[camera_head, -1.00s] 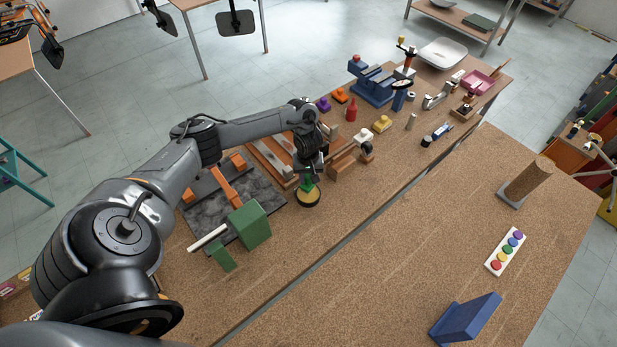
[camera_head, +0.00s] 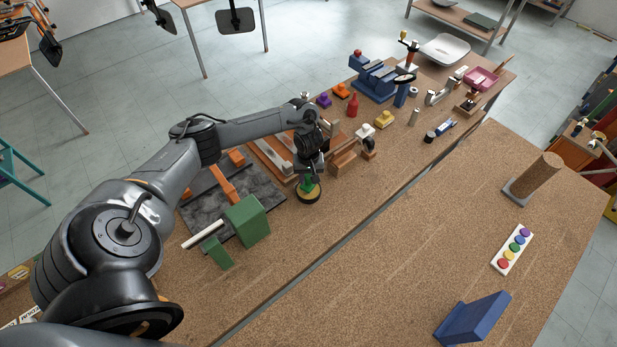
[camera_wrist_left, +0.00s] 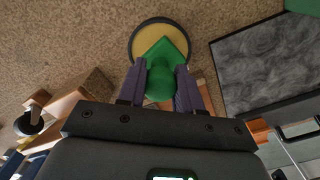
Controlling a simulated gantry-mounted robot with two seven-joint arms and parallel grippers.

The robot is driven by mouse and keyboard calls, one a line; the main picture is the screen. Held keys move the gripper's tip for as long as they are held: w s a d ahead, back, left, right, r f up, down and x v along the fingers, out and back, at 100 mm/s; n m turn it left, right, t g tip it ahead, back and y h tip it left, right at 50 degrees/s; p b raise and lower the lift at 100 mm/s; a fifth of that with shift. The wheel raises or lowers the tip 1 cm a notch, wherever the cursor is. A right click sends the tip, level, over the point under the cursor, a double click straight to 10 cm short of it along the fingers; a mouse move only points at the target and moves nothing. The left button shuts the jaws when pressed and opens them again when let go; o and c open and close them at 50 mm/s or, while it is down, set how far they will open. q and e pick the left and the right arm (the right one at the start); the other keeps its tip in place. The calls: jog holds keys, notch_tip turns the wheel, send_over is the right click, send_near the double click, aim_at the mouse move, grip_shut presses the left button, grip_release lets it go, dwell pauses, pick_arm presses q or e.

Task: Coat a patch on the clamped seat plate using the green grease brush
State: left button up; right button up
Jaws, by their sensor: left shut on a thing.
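The dark grey marbled seat plate (camera_head: 265,196) lies on the bench under orange clamp bars (camera_head: 222,184). It also shows at the right of the left wrist view (camera_wrist_left: 268,62). My left gripper (camera_head: 308,179) points down, shut on the green grease brush (camera_wrist_left: 160,68). The brush's square head lies over a round, dark-rimmed tin with a yellow inside (camera_wrist_left: 141,37), which also shows in the head view (camera_head: 309,197). I cannot tell whether the bristles touch the yellow. The tin stands just right of the plate. My right gripper is out of view.
A green block (camera_head: 248,221) and a white stick (camera_head: 203,235) are at the plate's front edge. Wooden blocks (camera_head: 343,163) stand close to the right of the gripper. A blue vise (camera_head: 372,78) stands farther back. The bench front right of the tin is clear.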

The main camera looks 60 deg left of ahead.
pick_arm(q)
jog(key=shift+f, duration=0.45)
dwell(0.6)
dwell(1.4)
jog(key=shift+p, duration=0.35)
jog(key=shift+f, duration=0.15)
dwell(0.9)
notch_tip(320, 180, up, 4)
jog(key=p, duration=0.5)
jog(key=shift+f, duration=0.15)
notch_tip(320, 180, up, 4)
jog(key=p, duration=0.4)
jog(key=shift+f+p, duration=0.2)
jog(key=shift+p, duration=0.15)
jog(key=shift+d, duration=0.1)
